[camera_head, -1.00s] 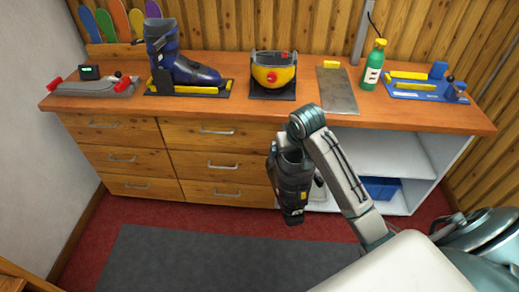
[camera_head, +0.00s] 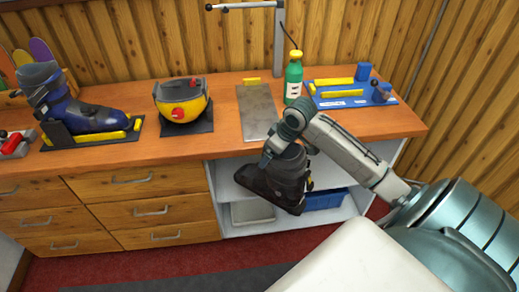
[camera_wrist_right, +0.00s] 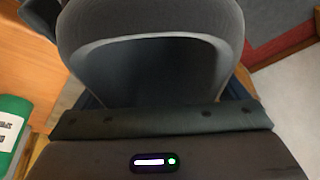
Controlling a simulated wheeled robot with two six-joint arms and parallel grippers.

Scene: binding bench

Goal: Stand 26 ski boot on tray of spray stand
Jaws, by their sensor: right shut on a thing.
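A dark grey-black ski boot (camera_head: 278,180) hangs in my right gripper (camera_head: 277,148), in front of the bench's open shelves and below the top's front edge. Its toe points left in the head view; no size number is legible. In the right wrist view the boot's cuff (camera_wrist_right: 150,25) fills the upper middle and hides the fingertips. The spray stand is at the back of the bench, with a grey post (camera_head: 279,42) and a flat metal tray (camera_head: 258,112). The tray's surface looks bare. My left gripper is out of view.
A green spray bottle (camera_head: 293,78) stands right of the tray, near a blue plate with yellow bars (camera_head: 345,96). Left of it are a yellow-and-grey rounded item (camera_head: 182,100) and a blue boot (camera_head: 95,117) on a black base. The bench edge lies between boot and tray.

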